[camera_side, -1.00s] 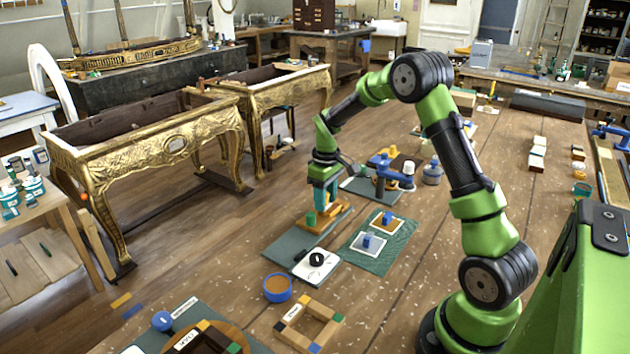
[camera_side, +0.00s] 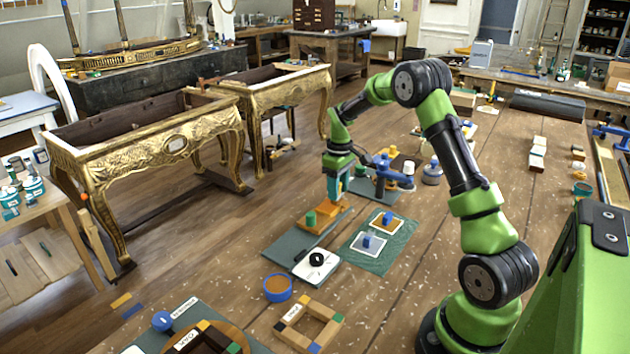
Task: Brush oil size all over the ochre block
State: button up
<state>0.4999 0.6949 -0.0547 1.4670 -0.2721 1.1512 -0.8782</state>
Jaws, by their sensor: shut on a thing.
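The ochre block (camera_side: 325,219) looks like the flat orange-ochre piece lying on a grey-green board. A green cylinder (camera_side: 311,218) stands at its left part. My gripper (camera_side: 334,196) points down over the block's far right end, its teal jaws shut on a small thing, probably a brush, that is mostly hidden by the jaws. I cannot tell whether its tip touches the block. A blue bowl (camera_side: 278,296) with a brownish-ochre filling stands nearer the camera; I cannot tell whether it holds the oil size.
A white dish (camera_side: 316,270) with a black round item lies just in front. A green mat (camera_side: 383,258) to the right carries two small squares with blue knobs. A blue clamp-like tool (camera_side: 400,180) stands close behind my gripper. A wooden frame (camera_side: 308,338) lies near the front.

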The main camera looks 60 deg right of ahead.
jog(key=shift+d, duration=0.35)
jog(key=shift+a, duration=3.6)
notch_tip(320, 180, up, 8)
